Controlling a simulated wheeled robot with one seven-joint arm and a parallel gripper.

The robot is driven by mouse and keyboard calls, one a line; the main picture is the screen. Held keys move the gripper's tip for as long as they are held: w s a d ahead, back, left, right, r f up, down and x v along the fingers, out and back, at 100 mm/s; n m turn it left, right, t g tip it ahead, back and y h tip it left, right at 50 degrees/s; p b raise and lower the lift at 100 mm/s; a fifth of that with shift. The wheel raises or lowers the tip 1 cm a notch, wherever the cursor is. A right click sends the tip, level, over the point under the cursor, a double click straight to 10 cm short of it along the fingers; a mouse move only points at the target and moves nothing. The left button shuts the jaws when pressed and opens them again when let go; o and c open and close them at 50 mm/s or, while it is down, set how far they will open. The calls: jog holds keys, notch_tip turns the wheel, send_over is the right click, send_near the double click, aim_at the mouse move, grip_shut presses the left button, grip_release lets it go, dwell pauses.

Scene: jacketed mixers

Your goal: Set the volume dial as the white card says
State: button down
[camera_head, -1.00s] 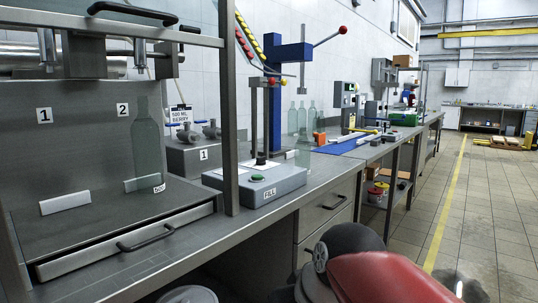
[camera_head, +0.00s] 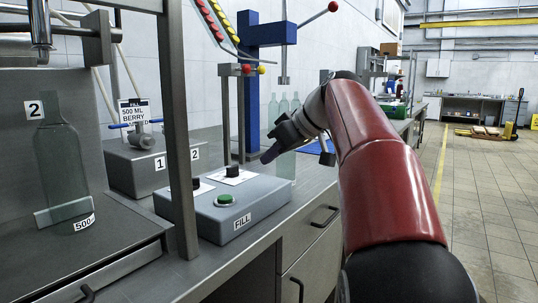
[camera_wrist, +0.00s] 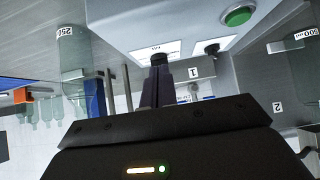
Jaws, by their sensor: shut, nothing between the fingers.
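The white card (camera_head: 133,114) stands behind the valve block and reads "500 ML BERRY". The grey control box (camera_head: 238,215) has a green button (camera_head: 225,200), a FILL label and two black dials on white plates. One dial (camera_head: 233,171) is at the right, the other (camera_head: 196,184) at the left; their scale marks are too small to read. My gripper (camera_head: 268,156) is shut and empty, just right of the right dial. In the wrist view its fingertips (camera_wrist: 158,72) are close to that dial (camera_wrist: 158,59); I cannot tell whether they touch.
A glass bottle (camera_head: 62,160) stands at place 2 on the left, with a 500 tag. A metal post (camera_head: 180,130) rises left of the box. A bottle marked 250 (camera_wrist: 75,55) shows in the wrist view. A blue press (camera_head: 252,75) stands behind the box.

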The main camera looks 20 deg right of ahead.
aim_at(232, 175)
jog(key=x, duration=0.7)
jog(key=shift+w+a+f, duration=0.15)
jog(key=shift+f, duration=0.1)
jog(key=shift+w+a+r, duration=0.1)
jog(key=shift+w+a, duration=0.25)
jog(key=shift+w, duration=0.15)
jog(key=shift+w+a+r, duration=0.15)
jog(key=shift+w+a, duration=0.2)
jog(key=shift+w, duration=0.2)
jog(key=shift+w+a+p, duration=0.35)
jog(key=shift+w, duration=0.1)
jog(key=shift+a, duration=0.1)
